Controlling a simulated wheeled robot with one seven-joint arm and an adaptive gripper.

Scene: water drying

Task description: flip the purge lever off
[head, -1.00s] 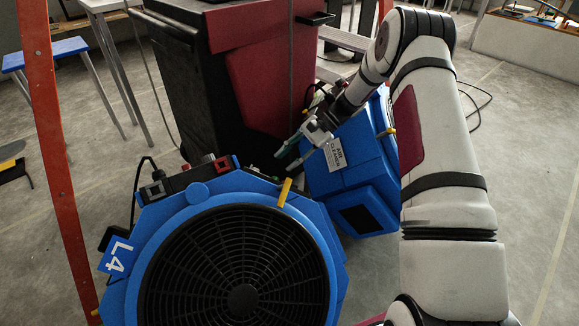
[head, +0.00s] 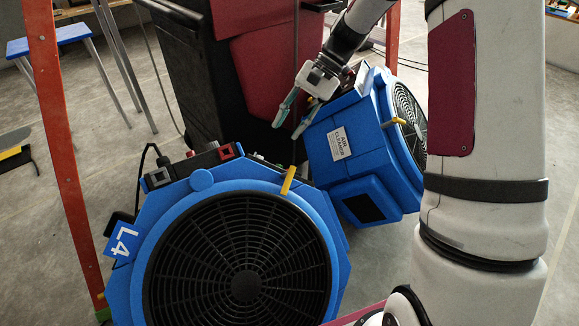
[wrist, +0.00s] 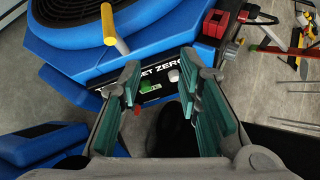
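My gripper (head: 288,129) is open and empty, with its teal fingers pointing down above the gap between the two blue machines. In the wrist view my gripper (wrist: 160,80) frames a black control panel (wrist: 122,83) on the edge of the blue fan unit. The panel carries a partly covered label ending in "ZERO", a pale knob (wrist: 173,75), a green patch (wrist: 150,88) and a small red part (wrist: 137,110). I cannot tell which part is the purge lever, as no label names it. The fingers hide some of the panel.
The L4 fan unit (head: 163,232) stands in front, with a yellow handle (head: 288,181). The "AIR CLEANER" unit (head: 364,160) stands close on the right. A black and red cabinet (head: 176,75) stands behind. An orange post (head: 60,150) is at left.

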